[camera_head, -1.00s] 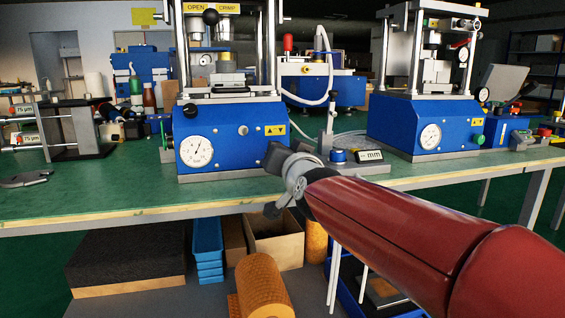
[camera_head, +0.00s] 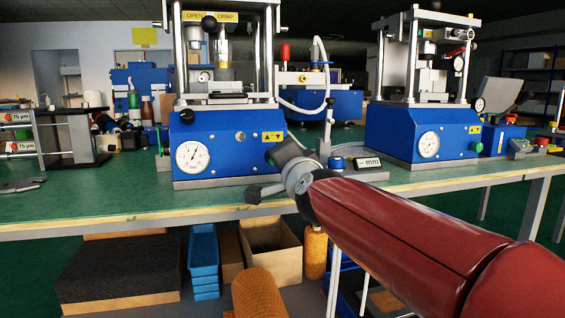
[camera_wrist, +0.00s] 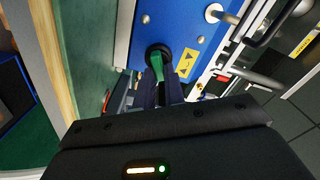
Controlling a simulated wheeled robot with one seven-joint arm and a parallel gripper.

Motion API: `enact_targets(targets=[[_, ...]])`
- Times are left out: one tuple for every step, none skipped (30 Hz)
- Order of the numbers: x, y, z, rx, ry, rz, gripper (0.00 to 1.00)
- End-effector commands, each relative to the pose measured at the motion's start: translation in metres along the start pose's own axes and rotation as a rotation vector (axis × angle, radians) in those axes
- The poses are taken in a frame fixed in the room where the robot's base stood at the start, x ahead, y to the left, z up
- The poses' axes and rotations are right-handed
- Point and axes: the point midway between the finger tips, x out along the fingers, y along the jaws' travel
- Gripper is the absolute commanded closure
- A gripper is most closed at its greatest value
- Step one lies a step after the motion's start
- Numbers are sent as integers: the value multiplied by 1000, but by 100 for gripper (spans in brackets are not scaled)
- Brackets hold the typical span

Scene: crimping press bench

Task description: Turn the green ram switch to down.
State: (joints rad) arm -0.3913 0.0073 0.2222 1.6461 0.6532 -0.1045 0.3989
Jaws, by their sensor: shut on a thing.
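The green ram switch (camera_wrist: 157,66) shows in the wrist view as a green lever on a round black hub on the blue press front, beside a yellow arrow label (camera_wrist: 187,63). My gripper (camera_wrist: 160,88) has its dark fingers closed on the lever from both sides. In the head view my gripper (camera_head: 284,153) reaches the lower right corner of the left blue press (camera_head: 225,145), just under the arrow label. There my wrist and gripper hide the switch. I cannot tell from the wrist view exactly which way the lever points.
A small device with a blue knob and an "mm" display (camera_head: 368,162) stands right of my gripper. A second blue press (camera_head: 420,135) is farther right. The green bench's wooden front edge (camera_head: 120,217) runs below my wrist. A black knob (camera_head: 187,117) sticks out of the left press.

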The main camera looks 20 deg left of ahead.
Motion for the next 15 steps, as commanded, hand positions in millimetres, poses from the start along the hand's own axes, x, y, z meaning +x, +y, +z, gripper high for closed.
enact_targets(targets=[[0, 1, 1, 6, -2, 2, 100], [0, 1, 1, 8, -2, 2, 100], [0, 1, 1, 11, -2, 2, 100], [0, 1, 1, 12, -2, 2, 100], [0, 1, 1, 13, -2, 2, 100], [0, 1, 1, 13, -2, 2, 100], [0, 1, 1, 13, -2, 2, 100], [0, 1, 1, 14, -2, 2, 100], [0, 1, 1, 13, -2, 2, 100], [0, 1, 1, 13, -2, 2, 100], [0, 1, 1, 13, -2, 2, 100], [0, 1, 1, 13, -2, 2, 100], [0, 1, 1, 13, -2, 2, 100], [0, 1, 1, 13, -2, 2, 88], [0, 1, 1, 13, -2, 3, 83]])
